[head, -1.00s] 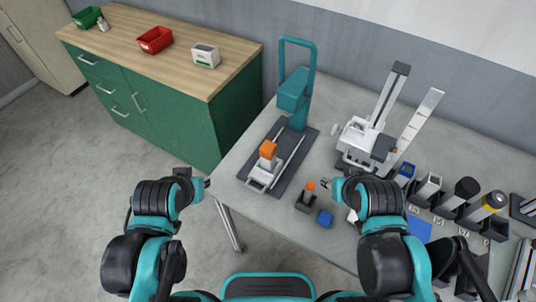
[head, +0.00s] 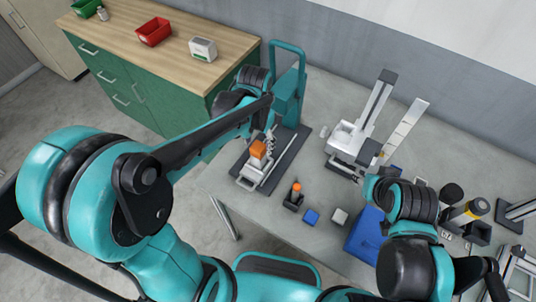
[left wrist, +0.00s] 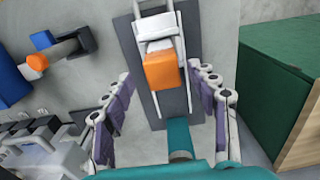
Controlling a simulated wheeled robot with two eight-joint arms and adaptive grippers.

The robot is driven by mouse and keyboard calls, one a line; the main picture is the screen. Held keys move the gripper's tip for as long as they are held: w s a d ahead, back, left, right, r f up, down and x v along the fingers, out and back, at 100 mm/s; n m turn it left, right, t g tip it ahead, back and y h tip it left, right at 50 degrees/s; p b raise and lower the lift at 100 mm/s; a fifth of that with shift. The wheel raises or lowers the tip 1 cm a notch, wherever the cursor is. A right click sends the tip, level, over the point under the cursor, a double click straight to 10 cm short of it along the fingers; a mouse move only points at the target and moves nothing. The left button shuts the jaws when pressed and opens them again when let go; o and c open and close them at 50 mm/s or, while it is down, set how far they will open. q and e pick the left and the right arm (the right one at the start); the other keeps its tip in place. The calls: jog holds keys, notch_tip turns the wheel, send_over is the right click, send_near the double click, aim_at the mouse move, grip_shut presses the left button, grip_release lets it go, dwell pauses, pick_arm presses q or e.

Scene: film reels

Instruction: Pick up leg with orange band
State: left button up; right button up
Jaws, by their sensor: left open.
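An orange block (head: 258,148) sits with a pale part on the sliding carriage of the teal press (head: 287,98). In the left wrist view the orange block (left wrist: 161,70) lies between and beyond my spread fingers. My left gripper (head: 271,136) is open and empty above the press base, just behind the block and not visibly touching it. A small piece with an orange top (head: 296,187) stands in a dark holder on the table; it also shows in the left wrist view (left wrist: 38,62).
A small blue block (head: 311,216) and a pale block (head: 340,216) lie near the holder. A larger blue object (head: 368,235) is by my right arm. A white device (head: 355,140) stands behind. A green cabinet (head: 120,90) is at the left.

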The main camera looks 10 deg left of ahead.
aim_at(259, 162)
pick_arm(q)
jog(key=f+b, duration=0.1)
jog(key=f, duration=0.3)
jog(key=f+b, duration=0.2)
jog(key=f, duration=0.2)
jog(key=shift+w, duration=0.2)
jog(key=shift+a+r, duration=0.1)
grip_shut()
